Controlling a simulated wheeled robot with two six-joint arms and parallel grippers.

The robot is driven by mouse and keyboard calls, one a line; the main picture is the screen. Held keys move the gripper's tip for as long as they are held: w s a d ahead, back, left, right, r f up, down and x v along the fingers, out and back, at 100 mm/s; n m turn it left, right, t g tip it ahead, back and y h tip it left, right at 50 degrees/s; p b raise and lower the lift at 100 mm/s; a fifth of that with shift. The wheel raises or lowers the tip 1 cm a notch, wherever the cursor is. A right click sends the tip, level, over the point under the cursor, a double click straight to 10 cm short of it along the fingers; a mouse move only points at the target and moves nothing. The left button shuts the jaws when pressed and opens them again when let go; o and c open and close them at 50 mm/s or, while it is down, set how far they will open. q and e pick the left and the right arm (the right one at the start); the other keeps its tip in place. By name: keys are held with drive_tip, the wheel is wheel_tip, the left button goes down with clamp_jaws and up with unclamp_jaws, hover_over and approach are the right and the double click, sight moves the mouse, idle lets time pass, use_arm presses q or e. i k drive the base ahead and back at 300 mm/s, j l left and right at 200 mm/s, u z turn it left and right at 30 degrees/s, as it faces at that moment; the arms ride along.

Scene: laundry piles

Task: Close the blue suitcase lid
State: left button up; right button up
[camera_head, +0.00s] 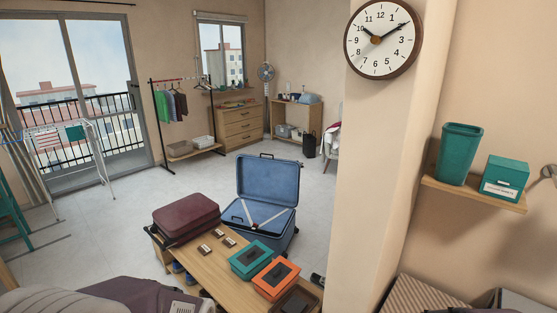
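The blue suitcase (291,226) is open behind the wooden bench, near the middle of the view. Its lid (268,180) stands raised and leans back at the far side, with a dark handle at its top edge. Pale straps cross inside the open lower half. The bench and the boxes on it hide part of its near side. I see neither of my grippers in the view.
The bench (208,268) holds a closed maroon suitcase (186,216), small labelled blocks, a teal box (251,259) and an orange box (276,279). A wall pillar (365,190) stands to the right. Open floor (140,215) lies left of and behind the suitcase.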

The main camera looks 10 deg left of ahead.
sight(270, 180)
drive_tip(key=i+j+z, duration=0.1)
drive_tip(key=j, duration=0.35)
drive_tip(key=i+j, duration=0.3)
drive_tip(key=j, duration=0.2)
drive_tip(key=i+j+z, duration=0.15)
drive_tip(key=j, duration=0.35)
drive_tip(key=i+j, duration=0.2)
drive_tip(key=j, duration=0.3)
drive_tip(key=i+j+z, duration=0.15)
drive_tip(key=j, duration=0.35)
drive_tip(key=i+j+z, duration=0.1)
drive_tip(key=j, duration=0.4)
drive_tip(key=i+j, duration=0.2)
drive_tip(key=j, duration=0.35)
drive_tip(key=i+j+z, duration=0.15)
drive_tip(key=j, duration=0.35)
drive_tip(key=i+j, duration=0.3)
